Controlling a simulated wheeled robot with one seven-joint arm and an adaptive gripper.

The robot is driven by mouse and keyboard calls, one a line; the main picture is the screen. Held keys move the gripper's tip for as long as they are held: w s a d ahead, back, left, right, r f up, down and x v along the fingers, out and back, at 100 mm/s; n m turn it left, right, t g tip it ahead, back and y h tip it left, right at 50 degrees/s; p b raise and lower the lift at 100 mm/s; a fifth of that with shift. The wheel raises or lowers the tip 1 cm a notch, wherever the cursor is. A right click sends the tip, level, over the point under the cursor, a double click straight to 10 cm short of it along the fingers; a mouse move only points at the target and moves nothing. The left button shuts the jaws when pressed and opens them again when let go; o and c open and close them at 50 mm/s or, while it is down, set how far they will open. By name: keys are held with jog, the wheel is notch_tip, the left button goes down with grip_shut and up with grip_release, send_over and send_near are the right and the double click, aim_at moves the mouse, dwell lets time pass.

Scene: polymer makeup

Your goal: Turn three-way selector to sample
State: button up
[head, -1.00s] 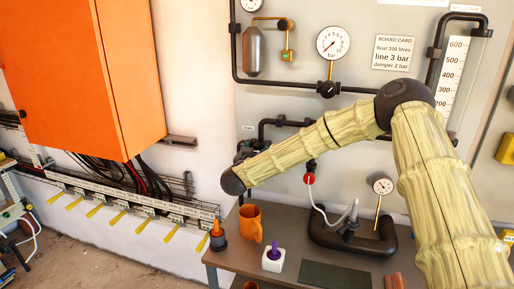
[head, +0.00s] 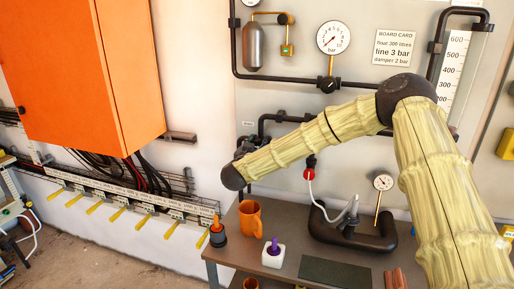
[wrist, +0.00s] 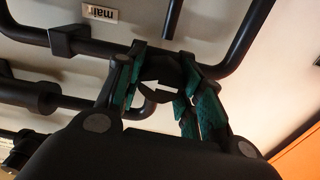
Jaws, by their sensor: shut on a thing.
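The selector (wrist: 157,94) is a dark knob with a white arrow on its face, seen in the wrist view. The arrow points left in that view. My gripper (wrist: 162,72) is shut around the knob, with green-padded fingers on both sides. A small label reading "main" (wrist: 100,13) appears upside down, up and left of the knob. No "sample" label can be read. In the head view my arm reaches left to the black pipework, and its end hides the selector and my fingers.
Black pipes (wrist: 75,45) run close around the gripper in the wrist view. In the head view a table (head: 222,255) below my arm holds an orange mug (head: 250,219) and a white holder (head: 273,256) with a purple-topped item. An orange cabinet (head: 85,75) stands at left.

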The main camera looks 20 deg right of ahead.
jog(key=m+b, duration=0.1)
jog(key=b, duration=0.1)
jog(key=m+b, duration=0.2)
jog(key=shift+f, duration=0.3)
jog(key=m+b, duration=0.5)
jog(key=b, duration=0.2)
jog(key=shift+s+d+f+m, duration=0.1)
jog(key=shift+m, duration=0.2)
jog(key=m+b, duration=0.4)
jog(key=b, duration=0.1)
jog(key=shift+f+b, duration=0.1)
jog(key=shift+b, duration=0.25)
jog(key=m+b, duration=0.3)
jog(key=shift+m+b, duration=0.8)
jog(key=shift+b, duration=0.1)
jog(key=shift+r, duration=0.25)
jog(key=o, duration=1)
jog(key=shift+d, duration=0.1)
